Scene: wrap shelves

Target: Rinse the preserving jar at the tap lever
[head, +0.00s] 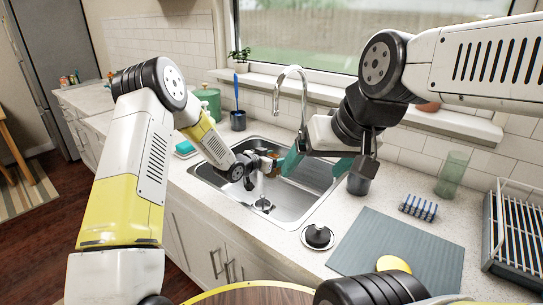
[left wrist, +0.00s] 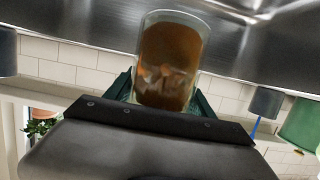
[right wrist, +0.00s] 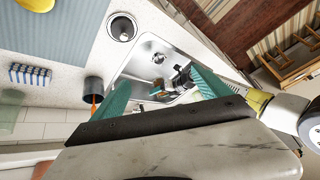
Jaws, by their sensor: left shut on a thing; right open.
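The preserving jar (left wrist: 168,65) is clear, with brown murky contents, and sits between the teal fingers of my left gripper (left wrist: 166,90). In the head view this gripper (head: 268,163) is over the sink (head: 298,203), and the jar is small and partly hidden there. I cannot tell whether the jar is tilted. My right gripper (head: 318,162) is open and empty beside the tap (head: 303,90), its fingers above the sink's back right part. It also shows in the right wrist view (right wrist: 160,78). The tap lever cannot be made out; the right gripper covers part of the tap's base area.
A dark cup (head: 359,184) stands right of the sink.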

